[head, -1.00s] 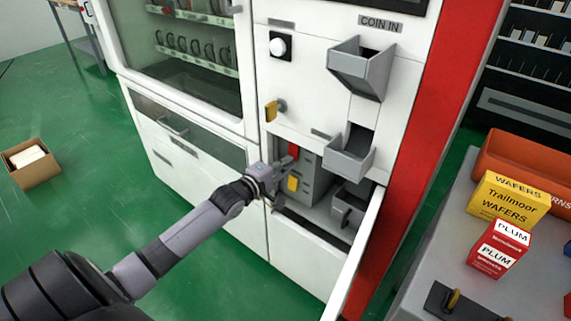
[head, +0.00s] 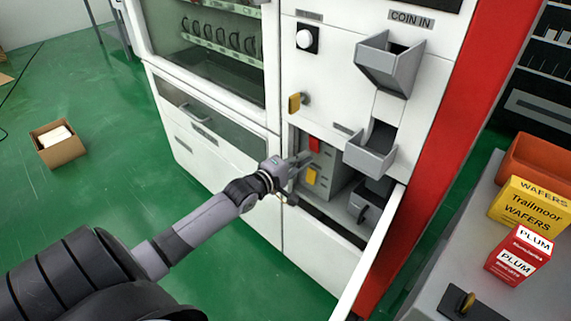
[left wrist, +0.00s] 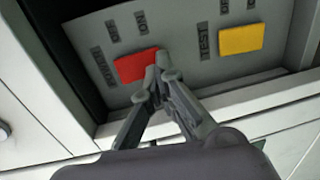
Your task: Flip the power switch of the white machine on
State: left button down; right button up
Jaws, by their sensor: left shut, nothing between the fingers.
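The white machine (head: 335,80) stands with its lower service compartment open. Inside, a grey panel carries a red power switch (head: 315,144) and a yellow switch (head: 311,177) below it. In the left wrist view the red switch (left wrist: 132,66) sits by POWER, ON and OFF labels, and the yellow one (left wrist: 241,40) by a TEST label. My left gripper (head: 302,160) is shut and empty at the panel. In the left wrist view its fingertips (left wrist: 164,74) overlap the red switch's right edge; I cannot tell whether they touch it. My right gripper is not in view.
The open compartment door (head: 374,255) stands out at the right of the opening. A grey coin tray (head: 372,158) juts out above it. A grey table (head: 425,295) with wafer and plum boxes is at the right. A cardboard box (head: 62,153) lies on the green floor.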

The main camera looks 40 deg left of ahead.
pick_arm(q)
jog(key=s+r, duration=0.1)
jog(key=s, duration=0.8)
jog(key=shift+s+a, duration=0.3)
jog(key=shift+a, duration=0.1)
